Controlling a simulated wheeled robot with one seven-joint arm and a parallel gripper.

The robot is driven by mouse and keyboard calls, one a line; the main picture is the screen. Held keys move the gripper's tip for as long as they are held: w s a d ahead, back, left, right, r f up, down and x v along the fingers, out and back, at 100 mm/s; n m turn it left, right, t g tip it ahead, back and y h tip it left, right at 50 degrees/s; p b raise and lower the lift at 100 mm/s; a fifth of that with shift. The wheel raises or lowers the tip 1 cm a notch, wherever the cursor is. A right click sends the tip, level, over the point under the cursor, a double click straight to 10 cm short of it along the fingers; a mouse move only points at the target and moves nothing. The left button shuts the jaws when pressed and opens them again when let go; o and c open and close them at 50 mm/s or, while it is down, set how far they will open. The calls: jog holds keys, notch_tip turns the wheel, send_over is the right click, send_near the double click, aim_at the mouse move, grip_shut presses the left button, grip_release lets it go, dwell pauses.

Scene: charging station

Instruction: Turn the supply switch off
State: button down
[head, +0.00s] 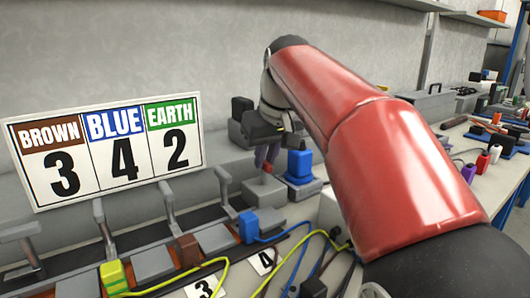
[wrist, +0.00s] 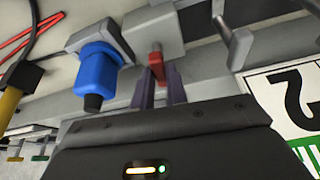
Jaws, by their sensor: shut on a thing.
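The supply switch appears as a small red lever (wrist: 156,62) on a grey box (wrist: 150,30) in the wrist view. In the head view the red lever (head: 267,167) stands on top of the grey box (head: 265,192) at the back of the bench. My gripper (wrist: 159,78) has its two purple fingers on either side of the lever, shut on it. In the head view my gripper (head: 265,160) reaches down to the lever from above, and my red arm hides part of the bench. The lever's lower part is partly covered by the fingers.
A blue connector on a grey base (head: 300,165) stands close to the right of the switch. A sign (head: 105,150) reads BROWN 3, BLUE 4, EARTH 2. Terminals with grey levers (head: 105,230) and yellow and blue cables lie in front. Tools lie at the right.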

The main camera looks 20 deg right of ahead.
jog(key=shift+n+y, duration=0.3)
jog(key=shift+n, duration=0.3)
jog(key=c, duration=1.4)
grip_release()
jog(key=v, duration=0.7)
jog(key=shift+r+p, duration=0.3)
jog(key=shift+r, duration=0.1)
jog(key=shift+s+d, duration=0.1)
